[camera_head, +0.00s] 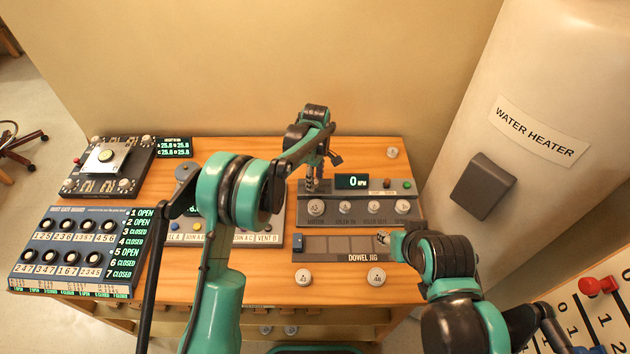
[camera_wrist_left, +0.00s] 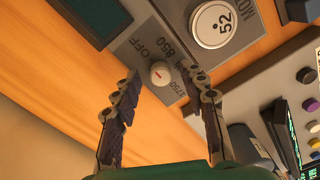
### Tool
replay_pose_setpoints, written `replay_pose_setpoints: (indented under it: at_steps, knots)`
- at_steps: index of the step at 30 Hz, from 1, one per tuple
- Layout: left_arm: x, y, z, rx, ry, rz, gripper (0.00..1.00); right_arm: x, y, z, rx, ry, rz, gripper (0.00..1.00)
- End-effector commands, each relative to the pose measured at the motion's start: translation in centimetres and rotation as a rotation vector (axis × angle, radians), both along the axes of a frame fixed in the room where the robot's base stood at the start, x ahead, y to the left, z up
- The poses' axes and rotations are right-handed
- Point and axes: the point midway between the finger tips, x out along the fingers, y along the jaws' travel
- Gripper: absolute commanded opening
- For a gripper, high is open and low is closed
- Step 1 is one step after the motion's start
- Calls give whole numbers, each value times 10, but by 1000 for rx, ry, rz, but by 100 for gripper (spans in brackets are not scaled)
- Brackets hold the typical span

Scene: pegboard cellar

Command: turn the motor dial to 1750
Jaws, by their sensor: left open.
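The motor dial (camera_wrist_left: 160,73) is a small pale round knob with a red mark, on a grey panel with printed speed labels, including OFF and 850. In the wrist view it sits between the fingertips of my left gripper (camera_wrist_left: 163,82), which is open with a gap on both sides. In the head view my left gripper (camera_head: 322,170) is over the left end of the motor panel (camera_head: 360,220) and hides the dial. The display (camera_head: 352,181) reads 0 RPM. My right gripper (camera_head: 388,241) is near the dowel jig's right end; its fingers are unclear.
The dowel jig (camera_head: 340,244) lies in front of the motor panel. A round disc marked 52 (camera_wrist_left: 212,25) is close to the dial. A blue switch board (camera_head: 75,250) and a dark device (camera_head: 110,165) stand left. The water heater (camera_head: 540,100) rises at right.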

Motion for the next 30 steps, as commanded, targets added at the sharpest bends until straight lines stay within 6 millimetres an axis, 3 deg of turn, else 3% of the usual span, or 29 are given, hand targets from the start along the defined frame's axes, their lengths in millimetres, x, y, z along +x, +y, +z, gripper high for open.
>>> replay_pose_setpoints:
  at_steps: [11,15,16,30]
  knots:
    - [0,0,-7,0,0,0,40,0,0,-1,0,0,0,40]
    - [0,0,-7,0,0,-1,3,0,0,-1,0,0,0,40]
    - [0,0,-7,0,0,-1,0,0,0,-1,0,0,0,40]
    - [0,0,-7,0,-1,-73,0,0,0,-3,0,0,0,40]
